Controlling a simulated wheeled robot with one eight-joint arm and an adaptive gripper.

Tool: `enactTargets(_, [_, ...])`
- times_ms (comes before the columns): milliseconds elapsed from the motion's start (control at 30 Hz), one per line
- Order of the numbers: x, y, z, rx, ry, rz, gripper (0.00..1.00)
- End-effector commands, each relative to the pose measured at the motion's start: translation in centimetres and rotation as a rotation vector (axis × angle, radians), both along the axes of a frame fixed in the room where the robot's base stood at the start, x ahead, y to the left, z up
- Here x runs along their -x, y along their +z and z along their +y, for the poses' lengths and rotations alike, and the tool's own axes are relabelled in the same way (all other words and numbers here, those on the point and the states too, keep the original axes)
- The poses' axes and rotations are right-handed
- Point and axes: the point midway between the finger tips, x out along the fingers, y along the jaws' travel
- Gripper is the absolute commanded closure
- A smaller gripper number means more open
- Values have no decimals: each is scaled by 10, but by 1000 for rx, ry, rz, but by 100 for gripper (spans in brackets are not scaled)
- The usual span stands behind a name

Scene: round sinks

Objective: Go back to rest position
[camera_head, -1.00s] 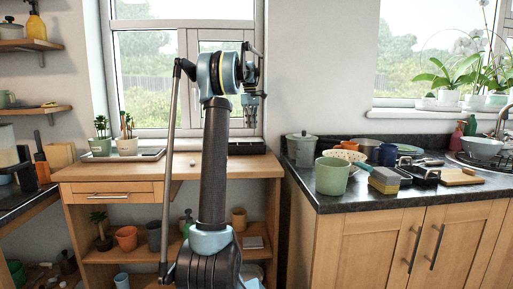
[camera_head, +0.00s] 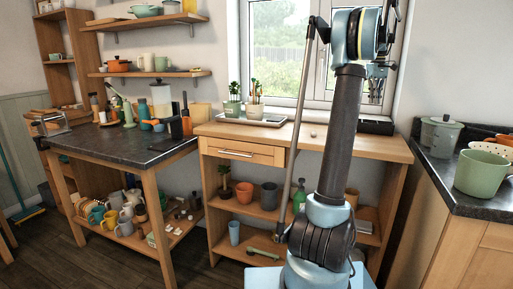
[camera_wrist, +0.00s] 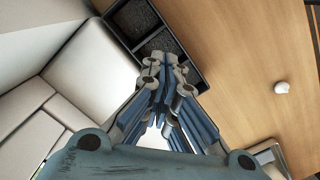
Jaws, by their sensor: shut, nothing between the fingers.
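My gripper (camera_head: 376,84) hangs at the end of my raised arm, in front of the window and above the wooden sideboard in the head view. Its fingers also show in the wrist view (camera_wrist: 165,75), closed together and with nothing between them. Below the fingertips in the wrist view is a black divided tray (camera_wrist: 150,30) near the wall edge of the wooden top (camera_wrist: 245,70). A small white round object (camera_wrist: 281,87) lies on that top, apart from the gripper.
The wooden sideboard (camera_head: 225,130) holds potted plants (camera_head: 254,100) on a tray. A dark-topped table (camera_head: 115,138) with kitchenware stands at left. A dark counter (camera_head: 462,190) with a green pot (camera_head: 481,173) is at right. Bare floor (camera_head: 115,265) lies at front left.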

Motion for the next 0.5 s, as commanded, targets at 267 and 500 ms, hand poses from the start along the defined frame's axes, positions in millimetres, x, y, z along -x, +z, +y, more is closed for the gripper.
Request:
enactTargets(267, [35,-7,92,15,-29,-38,100])
enactTargets(500, [76,-25,162,22,-57,-73,100])
